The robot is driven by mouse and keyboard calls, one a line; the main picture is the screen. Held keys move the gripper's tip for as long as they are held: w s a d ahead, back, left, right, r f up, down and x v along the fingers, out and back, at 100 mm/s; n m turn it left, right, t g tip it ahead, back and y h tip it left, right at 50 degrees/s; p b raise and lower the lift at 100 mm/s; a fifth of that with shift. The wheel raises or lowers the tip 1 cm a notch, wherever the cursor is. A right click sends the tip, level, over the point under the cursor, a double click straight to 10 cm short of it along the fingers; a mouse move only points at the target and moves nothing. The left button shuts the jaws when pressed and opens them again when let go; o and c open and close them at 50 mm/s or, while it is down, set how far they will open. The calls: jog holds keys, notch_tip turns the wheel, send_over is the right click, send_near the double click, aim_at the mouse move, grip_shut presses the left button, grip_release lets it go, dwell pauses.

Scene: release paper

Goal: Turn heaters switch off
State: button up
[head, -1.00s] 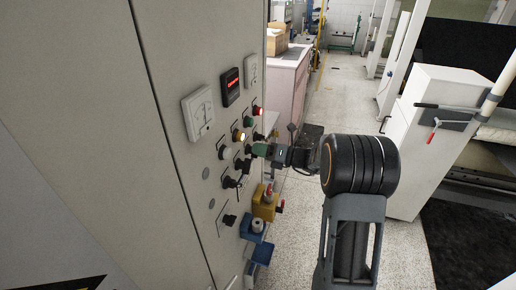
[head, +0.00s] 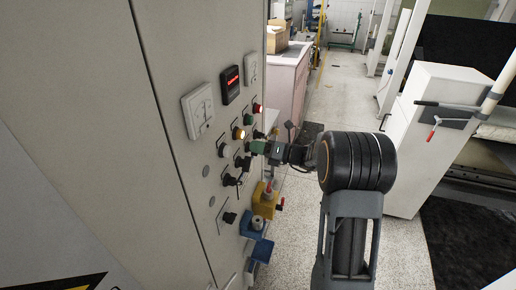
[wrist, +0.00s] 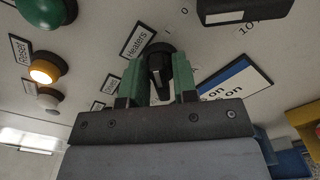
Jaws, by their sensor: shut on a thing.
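The heaters switch (wrist: 158,68) is a black rotary knob on the pale panel, under a label (wrist: 136,41) reading "Heaters" in the wrist view. My gripper (wrist: 159,80) has green fingertips on both sides of the knob and is shut on it. In the head view my gripper (head: 258,148) reaches the panel from the right, and the knob is mostly hidden by the fingers. The "0" mark shows above the knob in the wrist view. The exact angle of the knob is hard to tell.
Other controls crowd close by: a lit yellow button (head: 238,133), a red lamp (head: 257,108), black switches (head: 230,180) and a yellow box (head: 265,200) below. A meter (head: 198,110) and a red display (head: 231,85) sit above.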

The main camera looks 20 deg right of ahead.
jog(key=shift+f+n+b, duration=0.1)
jog(key=shift+n+b, duration=0.2)
jog(key=shift+b, duration=0.05)
jog(key=n+b, duration=0.3)
jog(key=shift+f, duration=0.1)
jog(key=n+b, duration=0.5)
jog(key=b, duration=0.1)
jog(key=shift+s+a+n, duration=0.1)
jog(key=shift+s+n, duration=0.05)
jog(key=shift+n, duration=0.15)
jog(key=n+b, duration=0.5)
jog(key=b, duration=0.1)
jog(key=shift+s+a, duration=0.1)
jog(key=n+b, duration=0.3)
jog(key=shift+b, duration=0.3)
jog(key=shift+n, duration=0.4)
jog(key=o, duration=0.7)
jog(key=shift+s+r, duration=0.1)
jog(key=shift+r, duration=0.1)
jog(key=shift+c, duration=0.2)
